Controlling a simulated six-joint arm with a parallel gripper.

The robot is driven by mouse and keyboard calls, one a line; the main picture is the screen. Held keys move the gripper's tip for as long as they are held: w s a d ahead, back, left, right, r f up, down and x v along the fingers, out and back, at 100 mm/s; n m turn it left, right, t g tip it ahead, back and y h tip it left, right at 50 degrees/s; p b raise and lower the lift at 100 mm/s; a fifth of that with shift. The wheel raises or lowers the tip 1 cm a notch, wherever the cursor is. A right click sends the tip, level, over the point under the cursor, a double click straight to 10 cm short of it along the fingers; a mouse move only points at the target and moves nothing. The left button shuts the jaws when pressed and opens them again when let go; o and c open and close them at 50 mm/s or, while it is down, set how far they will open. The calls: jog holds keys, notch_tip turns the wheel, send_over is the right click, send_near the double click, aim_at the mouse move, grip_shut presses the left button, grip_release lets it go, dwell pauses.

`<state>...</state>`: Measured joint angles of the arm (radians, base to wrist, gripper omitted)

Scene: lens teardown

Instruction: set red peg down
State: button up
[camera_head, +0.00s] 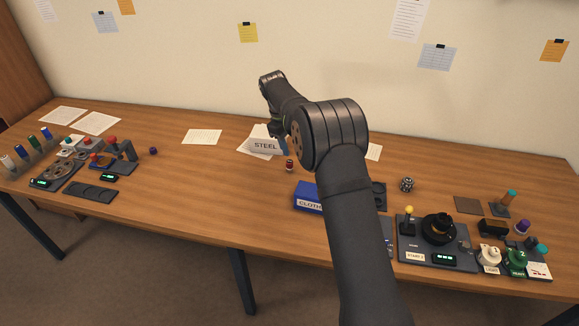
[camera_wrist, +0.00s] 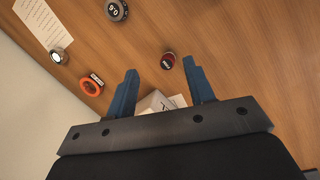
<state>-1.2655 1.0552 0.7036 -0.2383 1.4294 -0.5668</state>
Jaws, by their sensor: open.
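The red peg (camera_head: 289,165) stands on the middle of the wooden table, just in front of the white STEEL box (camera_head: 265,144). In the wrist view the red peg (camera_wrist: 168,62) shows its dark red top near the fingertips, between their lines and apart from both. My gripper (camera_wrist: 161,69) is open, with its two blue fingers spread and nothing held between them. In the head view my arm hides most of the gripper; a bit of blue finger (camera_head: 285,147) shows just above the peg.
The blue CLOTH box (camera_head: 307,204) is partly behind my arm. An orange ring (camera_wrist: 91,85) and a dark round piece (camera_wrist: 116,9) lie beyond the fingers in the wrist view. Devices crowd the table's left and right ends. Bare wood lies left of the peg.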

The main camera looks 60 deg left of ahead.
jog(key=s+d+f+n+t, duration=0.4)
jog(key=n+t, duration=0.3)
jog(key=n+t+y, duration=0.3)
jog(key=n+y, duration=0.4)
jog(key=n, duration=0.6)
send_near(288, 166)
jog(key=x, duration=0.6)
jog(key=shift+a, duration=0.4)
jog(key=shift+d+x, duration=0.15)
jog(key=shift+x, duration=1.1)
jog(key=shift+d+x, duration=0.1)
jog(key=shift+x, duration=1.15)
jog(key=shift+w, duration=0.1)
grip_shut()
